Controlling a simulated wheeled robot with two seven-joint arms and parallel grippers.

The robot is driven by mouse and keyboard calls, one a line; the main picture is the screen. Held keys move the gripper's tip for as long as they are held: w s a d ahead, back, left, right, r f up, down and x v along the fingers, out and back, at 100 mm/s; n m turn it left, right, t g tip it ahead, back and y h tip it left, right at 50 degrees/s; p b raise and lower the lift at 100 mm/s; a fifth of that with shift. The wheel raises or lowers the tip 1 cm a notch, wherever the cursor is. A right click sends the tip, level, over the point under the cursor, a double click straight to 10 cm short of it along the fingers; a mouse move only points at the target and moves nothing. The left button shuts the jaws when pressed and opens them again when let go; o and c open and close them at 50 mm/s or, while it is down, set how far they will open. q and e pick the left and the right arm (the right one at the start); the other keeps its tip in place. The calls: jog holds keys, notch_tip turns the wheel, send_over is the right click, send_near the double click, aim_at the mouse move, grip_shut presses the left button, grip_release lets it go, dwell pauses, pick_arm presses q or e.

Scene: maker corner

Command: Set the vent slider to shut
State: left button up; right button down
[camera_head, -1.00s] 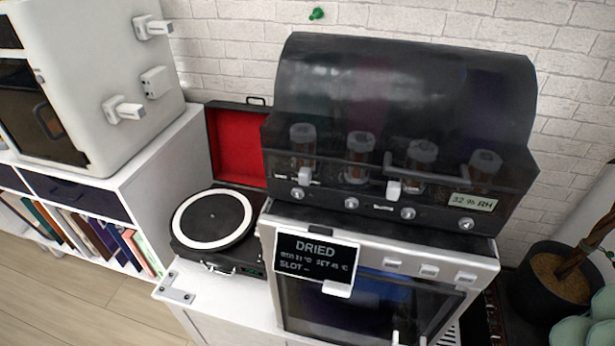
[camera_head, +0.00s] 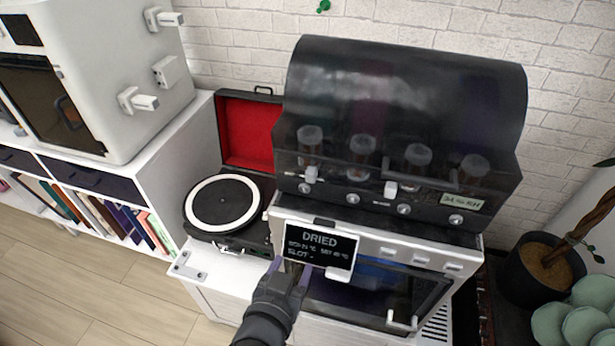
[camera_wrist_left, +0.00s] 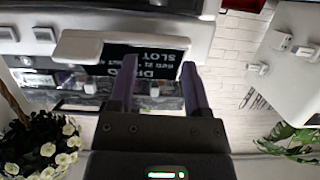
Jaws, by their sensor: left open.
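A black dryer unit with a dark domed lid (camera_head: 405,90) stands on a white-fronted oven-like appliance. Its front panel carries two white slider knobs, one at the left (camera_head: 311,174) and one near the middle (camera_head: 391,188). The small labels are too blurred to tell which is the vent slider. My left gripper (camera_head: 290,268) is open and empty, in front of and below the black screen (camera_head: 318,247) reading "DRIED". In the left wrist view my gripper's two fingers (camera_wrist_left: 160,75) are apart, with that screen (camera_wrist_left: 150,60) beyond them. My right gripper is not in view.
An open turntable case with red lining (camera_head: 246,133) stands left of the dryer. A white cabinet (camera_head: 120,60) with protruding handles is further left. A potted plant (camera_head: 545,265) stands at the right. A white handle (camera_head: 402,322) juts from the appliance's lower front.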

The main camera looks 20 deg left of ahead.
aim_at(309, 178)
pick_arm(q)
notch_tip(309, 178, up, 11)
jog(key=w+t, duration=0.2)
jog(key=t, duration=0.1)
jog(key=shift+n, duration=0.3)
jog(key=w, duration=0.8)
jog(key=shift+w+f+p, duration=0.3)
jog(key=shift+w+p, duration=0.05)
jog(key=shift+w, duration=0.05)
grip_shut()
